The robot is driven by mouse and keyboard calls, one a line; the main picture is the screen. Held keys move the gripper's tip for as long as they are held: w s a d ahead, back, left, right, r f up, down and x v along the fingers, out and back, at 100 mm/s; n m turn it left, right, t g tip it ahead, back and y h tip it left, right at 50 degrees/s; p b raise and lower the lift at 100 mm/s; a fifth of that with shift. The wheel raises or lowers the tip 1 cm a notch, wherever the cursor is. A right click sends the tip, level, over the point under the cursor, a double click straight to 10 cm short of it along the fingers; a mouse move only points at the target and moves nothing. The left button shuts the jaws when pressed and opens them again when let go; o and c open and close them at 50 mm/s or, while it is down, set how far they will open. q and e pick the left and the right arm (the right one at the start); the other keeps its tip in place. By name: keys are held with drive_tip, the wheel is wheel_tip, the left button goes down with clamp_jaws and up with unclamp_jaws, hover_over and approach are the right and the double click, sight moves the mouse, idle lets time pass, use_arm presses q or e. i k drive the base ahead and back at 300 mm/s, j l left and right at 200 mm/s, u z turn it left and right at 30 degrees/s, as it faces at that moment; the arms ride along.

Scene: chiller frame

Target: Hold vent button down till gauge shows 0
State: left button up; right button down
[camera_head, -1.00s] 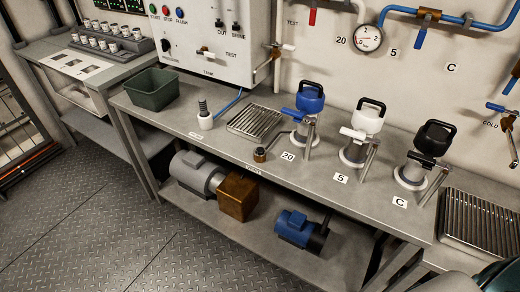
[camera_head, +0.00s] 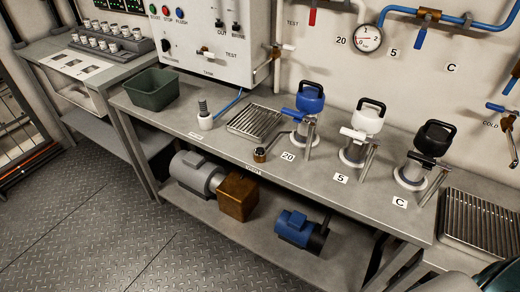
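The round white gauge (camera_head: 367,38) with a red needle hangs on the wall at the upper right, below a blue pipe. Its needle lies towards the left side of the dial; the exact reading is too small to tell. A short brass fitting with a dark top (camera_head: 260,154) stands at the front edge of the bench, beside the blue-topped filter housing (camera_head: 306,105). It may be the vent button; the small label below it is too blurred to read surely. Nothing is touching it. Neither of my grippers shows.
The steel bench (camera_head: 215,145) also carries a green bin (camera_head: 153,92), a drain grate (camera_head: 256,122), a white-topped housing (camera_head: 364,125) and a black-topped one (camera_head: 428,145). A grey motor (camera_head: 197,172) and blue pump (camera_head: 297,228) sit below. The floor (camera_head: 90,215) is clear.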

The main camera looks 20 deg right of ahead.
sight(259, 151)
drive_tip(key=i+j+z, duration=0.15)
drive_tip(key=z, duration=0.25)
drive_tip(key=i+j+z, duration=0.1)
drive_tip(key=z, duration=0.3)
drive_tip(key=i+j+z, duration=0.1)
drive_tip(key=j, duration=0.35)
drive_tip(key=i+j, duration=0.15)
drive_tip(key=j, duration=0.25)
drive_tip(key=i+j+z, duration=0.15)
drive_tip(key=j, duration=0.75)
drive_tip(key=i+j+z, duration=0.15)
drive_tip(key=j, duration=0.3)
